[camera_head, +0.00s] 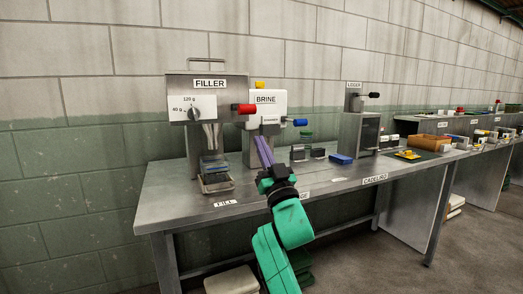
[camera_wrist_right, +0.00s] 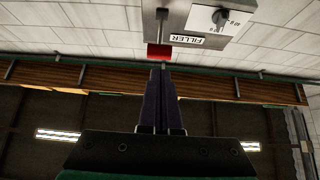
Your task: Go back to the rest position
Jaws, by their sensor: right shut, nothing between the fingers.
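My right gripper (camera_head: 264,150) is raised over the front of the metal table (camera_head: 165,195), its purple fingers together and pointing up. In the head view its tips lie in front of the brine machine (camera_head: 278,103). The right wrist view shows the fingers (camera_wrist_right: 160,100) shut with nothing between them. The filler machine (camera_head: 208,115), with a dial and a red handle (camera_head: 244,109), stands to the left of the gripper. The filler (camera_wrist_right: 215,20) and its red handle (camera_wrist_right: 159,51) show upside down in the wrist view. My left gripper is not in view.
A small metal tray (camera_head: 217,184) sits under the filler. A blue block (camera_head: 341,159) lies right of the gripper, before the leger machine (camera_head: 361,132). A wooden box (camera_head: 428,142) stands farther right. The table's front left is clear.

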